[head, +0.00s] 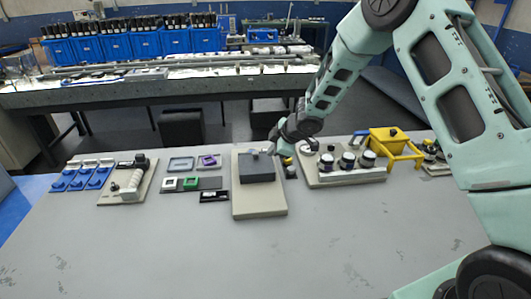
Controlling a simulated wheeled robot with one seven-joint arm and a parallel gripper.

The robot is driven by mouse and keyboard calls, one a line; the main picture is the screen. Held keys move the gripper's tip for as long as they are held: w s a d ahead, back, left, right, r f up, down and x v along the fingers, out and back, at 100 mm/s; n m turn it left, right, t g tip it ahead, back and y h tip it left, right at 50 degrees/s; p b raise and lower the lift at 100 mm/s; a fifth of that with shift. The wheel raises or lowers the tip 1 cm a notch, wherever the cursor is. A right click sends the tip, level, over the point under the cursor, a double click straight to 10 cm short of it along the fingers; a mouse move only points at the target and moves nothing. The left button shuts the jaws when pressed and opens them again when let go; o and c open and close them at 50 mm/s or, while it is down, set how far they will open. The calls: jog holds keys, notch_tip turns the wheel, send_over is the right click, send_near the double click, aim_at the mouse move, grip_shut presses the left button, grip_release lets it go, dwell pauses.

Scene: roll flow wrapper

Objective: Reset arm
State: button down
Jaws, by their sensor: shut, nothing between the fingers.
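My arm reaches in from the right side of the head view, pale green with dark joints. My gripper (276,148) is small in this view, above the table beside the dark grey block. It is shut and empty. The dark grey block (257,170) sits on the far half of a beige board (259,202) in the middle of the table. The fingertips are close to the block's upper right edge; I cannot tell whether they touch it.
On the grey table (150,250), blue pieces (80,178), a board with a white roller (128,184) and small frames (190,184) stand left. A board with dark round parts (345,178) and a yellow stand (396,148) stand right. The table's front is clear.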

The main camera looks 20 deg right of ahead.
jog(key=s+a+r+m+g+h, duration=0.1)
jog(key=s+a+r+m, duration=0.1)
jog(key=s+a+r, duration=0.4)
jog(key=s+a+r+m+g+h, duration=0.1)
jog(key=s+a+r+m, duration=0.15)
jog(key=s+r, duration=0.45)
jog(key=s+a+m+g, duration=0.1)
jog(key=s+g, duration=0.1)
jog(key=s, duration=1.3)
jog(key=s+a+r+m+g, duration=0.1)
jog(key=s+g, duration=0.1)
jog(key=s, duration=1.3)
jog(key=shift+s+a+r+g+h, duration=0.2)
jog(key=shift+s+a+g+h, duration=0.1)
jog(key=shift+a+h, duration=0.1)
